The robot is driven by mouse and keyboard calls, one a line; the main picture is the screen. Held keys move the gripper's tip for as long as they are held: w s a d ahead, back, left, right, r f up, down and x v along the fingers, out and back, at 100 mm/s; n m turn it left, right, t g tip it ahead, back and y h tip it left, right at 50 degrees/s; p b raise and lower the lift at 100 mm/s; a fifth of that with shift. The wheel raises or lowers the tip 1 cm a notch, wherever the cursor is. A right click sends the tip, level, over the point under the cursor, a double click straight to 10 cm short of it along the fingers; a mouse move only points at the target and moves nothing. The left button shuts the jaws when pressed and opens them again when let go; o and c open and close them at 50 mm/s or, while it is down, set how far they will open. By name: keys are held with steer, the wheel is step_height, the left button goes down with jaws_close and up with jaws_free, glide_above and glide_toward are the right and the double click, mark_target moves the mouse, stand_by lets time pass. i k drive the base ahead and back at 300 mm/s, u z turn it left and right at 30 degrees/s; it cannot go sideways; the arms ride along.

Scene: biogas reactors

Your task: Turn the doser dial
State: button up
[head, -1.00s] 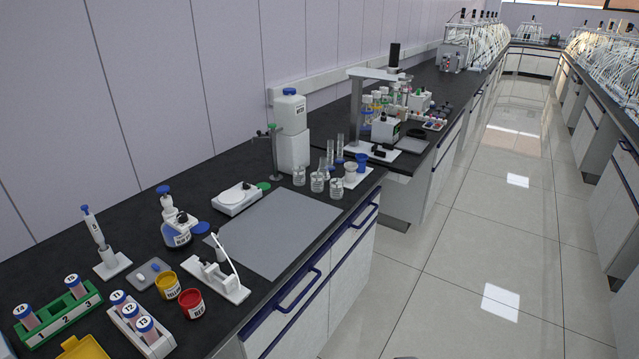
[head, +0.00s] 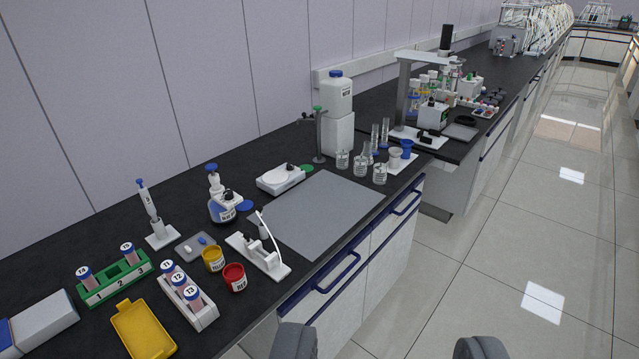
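The doser (head: 222,198) is a bottle-top dispenser with a white body and blue cap, on a bottle of blue liquid. It stands on the dark bench, left of centre. A small dark round part on its right side looks like the dial (head: 228,195), but it is too small to read its setting. My gripper (head: 388,345) shows at the bottom edge as two grey fingers, wide apart with nothing between them. It is well apart from the doser, to its right and nearer the camera.
Close around the doser are a pipette stand (head: 160,236), a white balance (head: 281,179), a grey mat (head: 325,212), a white stand with a thin rod (head: 258,257), and yellow (head: 213,259) and red (head: 235,278) jars. Tube racks stand at the front left. The floor (head: 500,235) at right is clear.

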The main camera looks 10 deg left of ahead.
mark_target(229, 194)
steer(key=u, duration=0.45)
steer(key=i, duration=1.15)
steer(key=u, duration=0.2)
